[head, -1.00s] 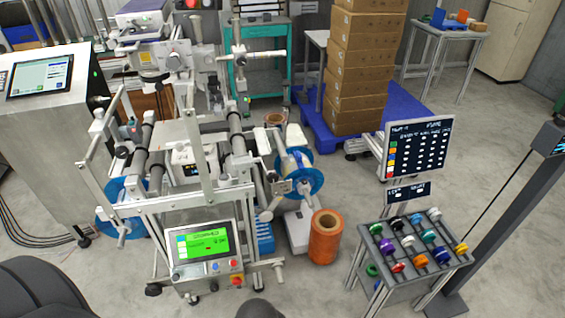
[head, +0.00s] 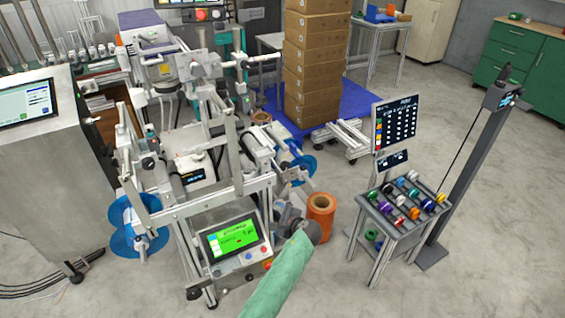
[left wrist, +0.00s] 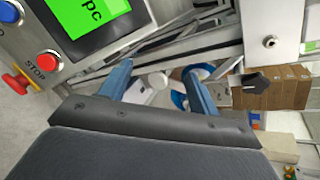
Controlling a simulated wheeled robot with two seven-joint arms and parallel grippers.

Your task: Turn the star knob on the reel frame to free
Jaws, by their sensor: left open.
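The reel frame (head: 205,205) stands left of centre in the head view, with blue reels (head: 140,230) on it. A black knob (left wrist: 257,82), which looks like the star knob, is on a light metal part in the left wrist view, right of my fingers. Its setting cannot be read. I cannot pick the knob out in the head view. My left gripper (head: 290,208) is by the right side of the frame, beyond my green-sleeved arm. Its two blue fingers (left wrist: 157,72) are apart with nothing between them, clear of the knob. My right gripper is not in view.
A control panel with a green screen (head: 232,238) and push buttons is close to my left arm.

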